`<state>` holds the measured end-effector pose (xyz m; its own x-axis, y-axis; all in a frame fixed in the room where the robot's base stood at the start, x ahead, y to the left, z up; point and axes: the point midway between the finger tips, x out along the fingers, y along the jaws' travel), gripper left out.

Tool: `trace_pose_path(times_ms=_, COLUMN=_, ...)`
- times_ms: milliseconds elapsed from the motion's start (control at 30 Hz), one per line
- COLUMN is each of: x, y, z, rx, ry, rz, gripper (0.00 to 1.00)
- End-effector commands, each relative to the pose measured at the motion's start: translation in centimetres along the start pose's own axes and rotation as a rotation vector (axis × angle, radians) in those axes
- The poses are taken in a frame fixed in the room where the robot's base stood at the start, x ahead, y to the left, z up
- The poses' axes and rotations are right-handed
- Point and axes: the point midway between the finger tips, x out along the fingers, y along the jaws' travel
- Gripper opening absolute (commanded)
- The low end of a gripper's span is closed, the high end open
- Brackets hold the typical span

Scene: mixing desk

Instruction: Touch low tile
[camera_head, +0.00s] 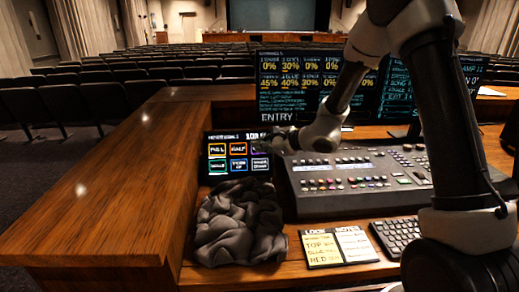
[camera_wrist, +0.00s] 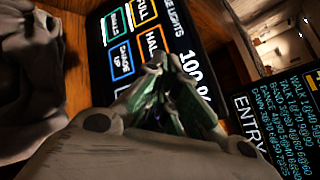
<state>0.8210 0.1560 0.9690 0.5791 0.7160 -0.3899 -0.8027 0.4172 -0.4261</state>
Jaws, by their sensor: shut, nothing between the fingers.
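The touch panel (camera_head: 226,137) is a dark screen with coloured tiles, propped at the left of the desk; it also fills the upper middle of the wrist view (camera_wrist: 185,20). The third top-row place, right of half, is mostly hidden by my gripper, so I cannot read a low label there. My gripper (camera_head: 264,146) is shut and empty, its fingertips (camera_wrist: 165,65) at the panel's upper right, just past the half tile (camera_wrist: 153,39). I cannot tell whether they touch the screen.
A crumpled grey cloth (camera_head: 238,222) lies in front of the panel. A mixing console (camera_head: 355,178) stands to the right, with a large monitor (camera_head: 290,90) behind. A note card (camera_head: 338,247) and keyboard (camera_head: 395,232) lie in front. The wooden counter at left is clear.

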Motion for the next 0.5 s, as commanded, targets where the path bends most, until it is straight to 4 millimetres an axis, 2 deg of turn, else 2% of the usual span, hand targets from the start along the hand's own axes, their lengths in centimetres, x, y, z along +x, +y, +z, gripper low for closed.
trace_pose_path(times_ms=500, x=0.59, y=-0.44, z=-0.42, rx=0.000, ry=0.000, rz=0.000, gripper=0.00)
